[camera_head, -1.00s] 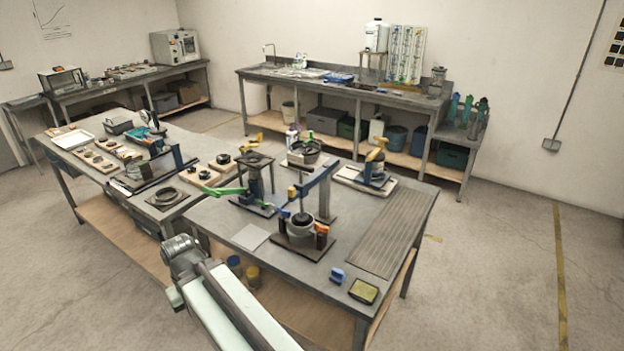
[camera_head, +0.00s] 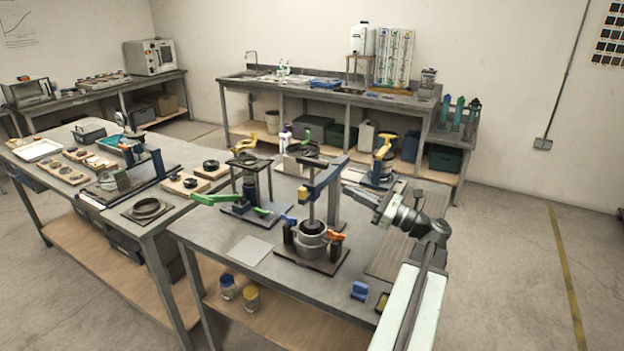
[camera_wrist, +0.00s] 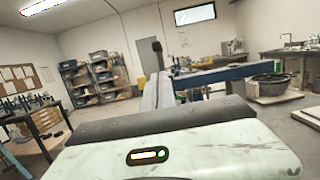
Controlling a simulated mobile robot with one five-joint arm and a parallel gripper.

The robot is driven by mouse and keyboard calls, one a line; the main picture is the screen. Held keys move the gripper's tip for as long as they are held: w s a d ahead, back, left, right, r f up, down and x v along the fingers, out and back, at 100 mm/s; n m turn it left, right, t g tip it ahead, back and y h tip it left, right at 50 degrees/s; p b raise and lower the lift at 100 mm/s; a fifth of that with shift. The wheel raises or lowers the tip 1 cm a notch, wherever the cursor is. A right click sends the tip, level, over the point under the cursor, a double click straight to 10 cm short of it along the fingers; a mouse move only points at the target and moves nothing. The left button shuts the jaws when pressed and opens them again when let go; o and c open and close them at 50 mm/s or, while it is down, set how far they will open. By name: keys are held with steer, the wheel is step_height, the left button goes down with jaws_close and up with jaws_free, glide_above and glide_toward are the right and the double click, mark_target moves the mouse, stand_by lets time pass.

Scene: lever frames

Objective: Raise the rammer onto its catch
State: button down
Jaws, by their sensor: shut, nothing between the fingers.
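The rammer stand is in the middle of the front bench in the head view, on a dark base plate (camera_head: 318,262). It has a grey upright and a blue overhead arm (camera_head: 328,178) with a yellow piece (camera_head: 306,197). The rammer's thin dark rod (camera_head: 312,212) stands upright into a grey mould (camera_head: 311,240), which has a blue and an orange clamp handle beside it. Its lower end is hidden in the mould. I cannot make out the catch. My gripper (camera_head: 347,189) is shut and empty, just right of the upright. In the wrist view my gripper (camera_wrist: 159,78) points near a blue beam (camera_wrist: 225,76).
A press with a green lever (camera_head: 212,199) stands left of the rammer. Another yellow-topped device (camera_head: 382,165) stands behind my gripper. A grey sheet (camera_head: 249,250) lies at front left, and a blue block (camera_head: 360,291) at front right. A ribbed mat (camera_head: 398,255) is partly behind my arm.

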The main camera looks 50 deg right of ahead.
steer(key=p+x, duration=0.2)
steer(key=x, duration=0.7)
steer(key=shift+w+r, duration=0.2)
steer(key=shift+r, duration=0.25)
steer(key=shift+r+p, duration=0.1)
steer(key=shift+p, duration=0.25)
step_height(320, 180, up, 10)
steer(key=p, duration=0.9)
steer(key=shift+p, duration=0.3)
steer(key=shift+w+d+f, duration=0.1)
steer(key=shift+f, duration=0.25)
